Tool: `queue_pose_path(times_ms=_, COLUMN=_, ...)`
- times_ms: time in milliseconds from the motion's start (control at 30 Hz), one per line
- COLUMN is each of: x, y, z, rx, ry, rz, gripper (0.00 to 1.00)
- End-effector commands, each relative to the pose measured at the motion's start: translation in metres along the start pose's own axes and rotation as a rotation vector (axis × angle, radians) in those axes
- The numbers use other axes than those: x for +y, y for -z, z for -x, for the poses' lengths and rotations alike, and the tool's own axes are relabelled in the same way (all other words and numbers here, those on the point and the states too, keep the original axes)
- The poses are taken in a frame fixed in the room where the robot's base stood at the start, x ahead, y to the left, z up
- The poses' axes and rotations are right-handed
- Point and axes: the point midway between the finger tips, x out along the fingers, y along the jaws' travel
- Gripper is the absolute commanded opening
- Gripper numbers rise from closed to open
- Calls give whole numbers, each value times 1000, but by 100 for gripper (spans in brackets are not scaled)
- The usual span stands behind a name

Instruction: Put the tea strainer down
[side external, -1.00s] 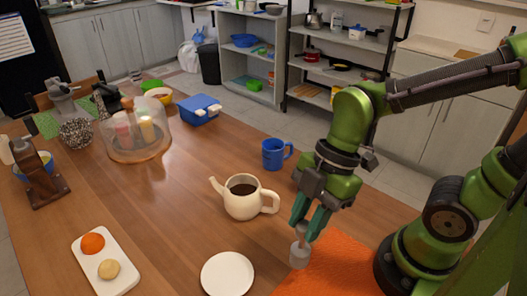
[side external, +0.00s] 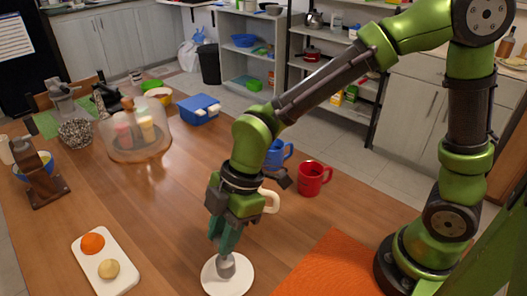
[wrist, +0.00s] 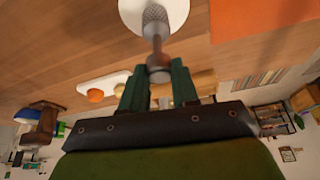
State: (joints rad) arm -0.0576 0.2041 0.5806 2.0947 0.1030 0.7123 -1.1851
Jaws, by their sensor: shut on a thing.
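The tea strainer (side external: 227,266) is a small grey metal piece held upright below my gripper (side external: 224,250), over the white saucer (side external: 243,280). In the wrist view the strainer (wrist: 155,20) has a perforated end that overlaps the saucer (wrist: 130,12). My gripper's green fingers (wrist: 158,85) are shut on its grey handle end. The side view does not settle whether the strainer's lower end touches the saucer. The cream teapot is mostly hidden behind my gripper; its handle (side external: 271,201) shows.
A red mug (side external: 312,178) and a blue mug (side external: 274,156) stand behind my gripper. A white board (side external: 108,285) with an orange and a pale round food lies left of the saucer. An orange mat (side external: 335,262) lies to the right. Clear wood lies between board and saucer.

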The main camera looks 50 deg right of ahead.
Motion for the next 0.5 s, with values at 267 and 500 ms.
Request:
queue_pose_path(times_ms=267, x=0, y=-3, z=-7, rx=1, ry=-1, rz=0, gripper=0)
queue_pose_path(times_ms=500, x=0, y=-4, z=-10, rx=0, ry=0, rz=1, gripper=34)
